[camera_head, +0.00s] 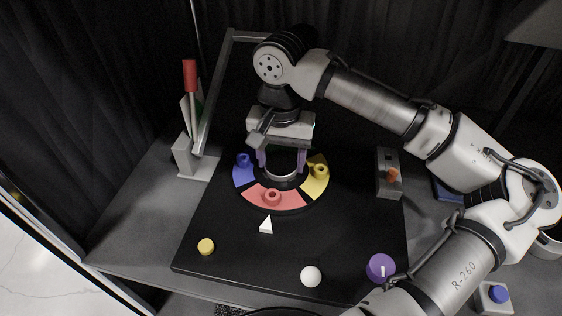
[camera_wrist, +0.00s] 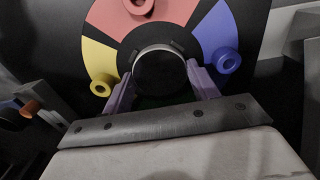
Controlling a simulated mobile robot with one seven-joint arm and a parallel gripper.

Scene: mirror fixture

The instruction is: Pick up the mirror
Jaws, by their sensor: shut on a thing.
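The mirror appears to be the round dark disc with a silver rim (camera_wrist: 160,76) at the middle of the coloured ring in the wrist view. In the head view its pale rim (camera_head: 283,175) shows below my gripper. My gripper (camera_head: 282,160) points down over the ring's centre. Its two purple fingers (camera_wrist: 162,88) are shut on the mirror, one at each side. The head view hides most of the mirror's face behind the gripper. Whether it touches the board is hard to tell.
Around it lie a blue segment (camera_head: 243,176), red segment (camera_head: 285,198) and yellow segment (camera_head: 317,184), each with a knob. A white wedge (camera_head: 266,225), yellow disc (camera_head: 206,247), white ball (camera_head: 311,276) and purple dial (camera_head: 381,267) are nearer. A red-handled lever (camera_head: 190,80) stands left, a grey switch box (camera_head: 388,174) right.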

